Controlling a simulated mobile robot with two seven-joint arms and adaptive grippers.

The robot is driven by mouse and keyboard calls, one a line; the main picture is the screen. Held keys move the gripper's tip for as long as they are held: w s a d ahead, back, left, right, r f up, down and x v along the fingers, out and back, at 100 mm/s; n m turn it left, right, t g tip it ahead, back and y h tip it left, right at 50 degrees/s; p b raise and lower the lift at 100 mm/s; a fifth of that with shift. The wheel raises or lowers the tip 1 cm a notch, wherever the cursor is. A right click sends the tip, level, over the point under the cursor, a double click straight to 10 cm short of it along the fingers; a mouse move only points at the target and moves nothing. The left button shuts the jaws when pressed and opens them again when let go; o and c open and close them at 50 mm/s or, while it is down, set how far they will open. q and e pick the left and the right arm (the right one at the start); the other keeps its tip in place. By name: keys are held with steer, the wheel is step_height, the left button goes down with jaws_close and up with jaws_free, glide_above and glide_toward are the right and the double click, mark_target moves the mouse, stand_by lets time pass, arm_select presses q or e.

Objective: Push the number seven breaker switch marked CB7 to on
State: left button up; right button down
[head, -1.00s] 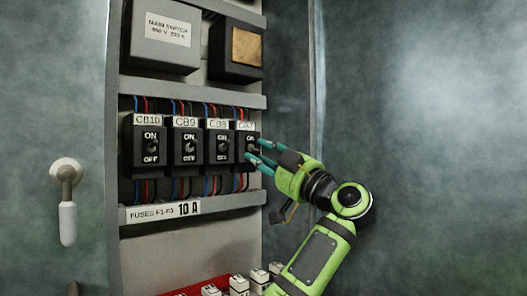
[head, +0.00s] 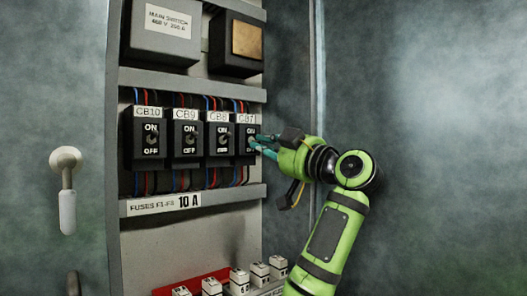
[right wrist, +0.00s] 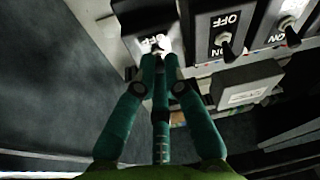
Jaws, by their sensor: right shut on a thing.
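The CB7 breaker (head: 243,151) is a black box with a white label, at the right end of a row in the head view. My right gripper (head: 257,142) reaches it from the right, with teal fingertips at its front. In the right wrist view the breaker (right wrist: 140,22) is at the top, upside down. There the fingers of my right gripper (right wrist: 156,58) are drawn together on its small toggle switch (right wrist: 157,45). The fingers partly hide the toggle, so I cannot tell its position. My left gripper is in neither view.
Breakers CB8 (head: 210,150), CB9 (head: 175,152) and CB10 (head: 138,153) stand close to the left of CB7. A grey rail (head: 225,194) runs below, with white fuses (head: 239,281) farther down. A white-handled lever (head: 67,205) is at the left. Space right of the rack is open.

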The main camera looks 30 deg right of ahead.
step_height(320, 180, up, 3)
steer(key=g+p, duration=0.3)
steer(key=p, duration=0.2)
steer(key=g+h+p, duration=0.1)
steer(key=g+p, duration=0.2)
steer(key=p, duration=0.1)
steer(key=shift+r+m+g+p, duration=0.1)
steer(key=shift+m+g+p, duration=0.2)
steer(key=shift+p, duration=0.05)
steer(key=shift+w+g+p, duration=0.15)
steer(key=shift+g+p, duration=0.35)
steer(key=shift+p, duration=0.3)
steer(key=c, duration=1.3)
jaws_free()
steer(key=shift+c, duration=0.2)
